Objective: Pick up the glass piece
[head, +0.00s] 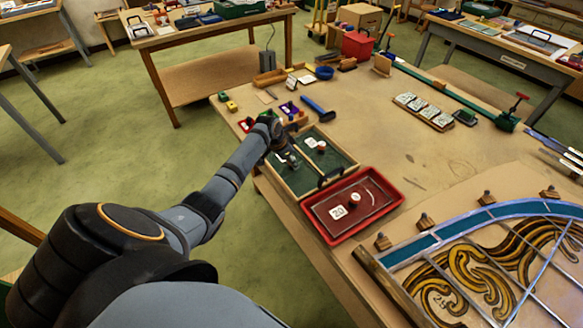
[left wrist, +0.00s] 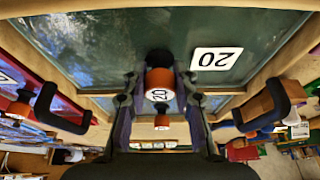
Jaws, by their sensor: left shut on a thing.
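My left gripper (head: 288,153) is low over the green tray in the head view. In the left wrist view its two fingers (left wrist: 160,88) stand either side of an orange knob marked 20 (left wrist: 159,84), and they are shut on it. I take this knob as the handle of the glass piece; the glass itself is mostly hidden by my fingers. The green tray (head: 342,163) has a wooden rim and black handles. My right gripper is not in view.
A red tray (head: 394,205) with a card and a dark red knob stands against the green tray's near side. The curved leaded panel (head: 470,228) lies at the right on the bench, with several small blocks along its edge.

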